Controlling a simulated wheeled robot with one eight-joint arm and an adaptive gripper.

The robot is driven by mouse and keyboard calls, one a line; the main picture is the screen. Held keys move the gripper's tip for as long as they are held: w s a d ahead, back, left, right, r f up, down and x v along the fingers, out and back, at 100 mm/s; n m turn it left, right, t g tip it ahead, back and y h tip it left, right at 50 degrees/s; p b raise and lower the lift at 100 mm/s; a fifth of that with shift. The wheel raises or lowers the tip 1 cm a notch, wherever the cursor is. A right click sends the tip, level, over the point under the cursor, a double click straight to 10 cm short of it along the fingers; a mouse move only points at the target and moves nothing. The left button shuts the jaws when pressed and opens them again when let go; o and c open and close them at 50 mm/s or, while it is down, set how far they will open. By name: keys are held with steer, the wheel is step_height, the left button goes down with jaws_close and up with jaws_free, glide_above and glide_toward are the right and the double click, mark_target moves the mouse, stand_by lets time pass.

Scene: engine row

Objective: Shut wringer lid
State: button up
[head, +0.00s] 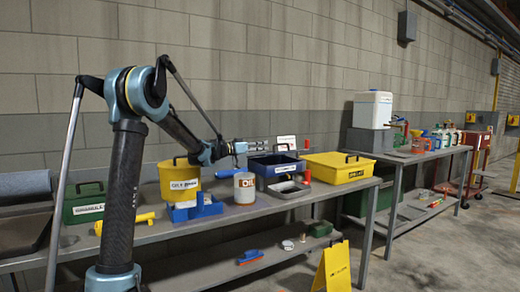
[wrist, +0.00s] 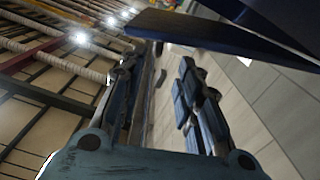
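No label I can read marks a wringer. A dark blue box (head: 271,171) with a white label and a dark handle stands on the bench in the head view; whether its lid is open is unclear. My gripper (head: 243,148) is just left of this box, above the bench. In the wrist view a dark blue flat panel (wrist: 215,32) crosses the top right, close to the camera; it may be a raised lid. My gripper also shows there (wrist: 160,80), with its two fingers apart and nothing between them.
A yellow bucket (head: 172,182), a white can with red lettering (head: 245,188) and a blue caddy (head: 184,212) stand below and near my arm. A yellow case (head: 338,170) sits right of the blue box. A wall (head: 260,70) runs behind the bench.

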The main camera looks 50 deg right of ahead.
steer(key=shift+w+d+r, duration=0.1)
steer(key=shift+d+r, duration=0.05)
steer(key=shift+r, duration=0.05)
jaws_close()
steer(key=w+d+r+n+y, duration=0.1)
steer(key=w+d+r+y, duration=0.15)
steer(key=r, duration=0.55)
steer(key=shift+n+y, duration=0.25)
steer(key=shift+n, duration=0.15)
steer(key=x, duration=0.6)
steer(key=f+x, duration=0.1)
steer(key=x, duration=0.2)
steer(key=shift+s+a, duration=0.15)
steer(key=shift+s, duration=0.1)
steer(key=shift+s+a+f, duration=0.15)
steer(key=shift+s+f, duration=0.15)
steer(key=shift+f, duration=0.45)
